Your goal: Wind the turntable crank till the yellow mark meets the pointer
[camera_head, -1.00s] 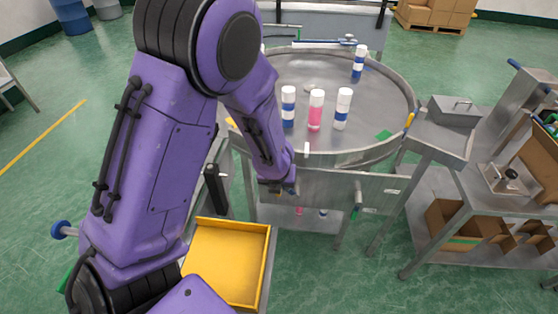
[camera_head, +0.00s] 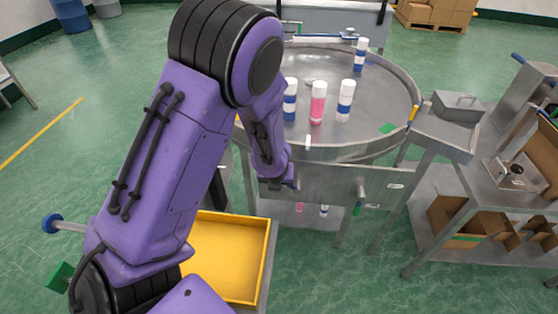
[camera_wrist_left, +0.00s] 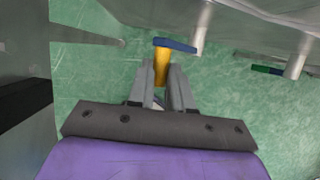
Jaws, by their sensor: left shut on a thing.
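The round metal turntable (camera_head: 365,135) stands in the head view with white-capped cans on it, one pink (camera_head: 318,104) and several blue-banded. A small yellow piece (camera_head: 413,112) shows at its right rim, and a white mark (camera_head: 307,143) at its front rim. I cannot tell which is the mark and which the pointer. My left gripper (camera_head: 284,185) is low at the turntable's front side. In the left wrist view its fingers (camera_wrist_left: 161,78) are shut on the yellow crank handle (camera_wrist_left: 161,66), which has a blue bar (camera_wrist_left: 175,45) at its end. My right gripper is out of view.
A yellow tray (camera_head: 228,260) lies below my left arm. At right stand a side bench with a grey box (camera_head: 457,105) and a steel table holding cardboard boxes (camera_head: 460,215). Green floor is free at the left.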

